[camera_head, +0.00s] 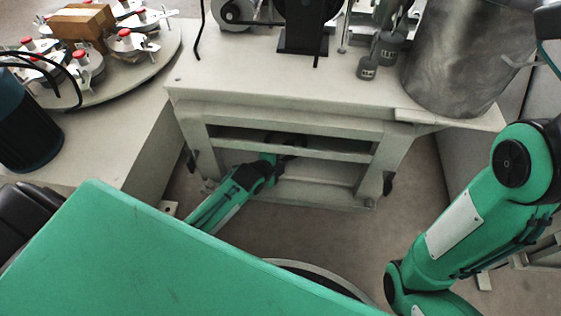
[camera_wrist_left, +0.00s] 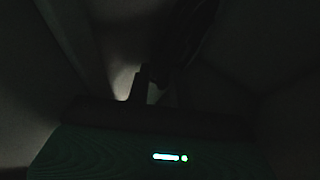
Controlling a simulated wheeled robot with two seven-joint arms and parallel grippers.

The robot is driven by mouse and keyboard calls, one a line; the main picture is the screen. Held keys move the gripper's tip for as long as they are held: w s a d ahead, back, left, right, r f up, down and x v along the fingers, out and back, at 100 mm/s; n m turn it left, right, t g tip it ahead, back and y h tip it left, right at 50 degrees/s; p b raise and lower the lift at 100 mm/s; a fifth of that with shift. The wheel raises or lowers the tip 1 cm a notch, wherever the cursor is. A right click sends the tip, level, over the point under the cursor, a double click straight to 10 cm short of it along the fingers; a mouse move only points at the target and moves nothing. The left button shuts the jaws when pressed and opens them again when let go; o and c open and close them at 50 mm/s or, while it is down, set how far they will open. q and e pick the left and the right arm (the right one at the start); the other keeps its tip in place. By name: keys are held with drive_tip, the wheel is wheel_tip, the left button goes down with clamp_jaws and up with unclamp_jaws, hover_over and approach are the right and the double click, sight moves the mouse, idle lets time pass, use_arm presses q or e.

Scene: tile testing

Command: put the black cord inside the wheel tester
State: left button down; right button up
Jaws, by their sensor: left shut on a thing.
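The wheel tester (camera_head: 285,110) is a pale bench with machinery on its top and an open frame with shelves below. My left arm reaches into the opening under its top. My left gripper (camera_head: 289,146) is there, partly hidden in the shade of the frame. It is shut on a dark thing, which I take to be the black cord; its outline is hard to tell. The left wrist view is very dark. It shows a gripper finger (camera_wrist_left: 140,85) and a dim dark bundle (camera_wrist_left: 188,38) beyond it. My right gripper is out of view.
A round plate (camera_head: 165,62) with red-capped weights and a cardboard box (camera_head: 82,24) lies at the left. A metal bucket (camera_head: 455,65) and small weights (camera_head: 367,68) stand at the bench's right end. Frame legs and cross bars closely surround my left gripper.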

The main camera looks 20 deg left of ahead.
use_arm(q)
drive_tip(key=shift+r, duration=0.15)
drive_tip(key=shift+f, duration=0.45)
drive_tip(key=shift+a+f, duration=0.1)
drive_tip(key=shift+f, duration=0.05)
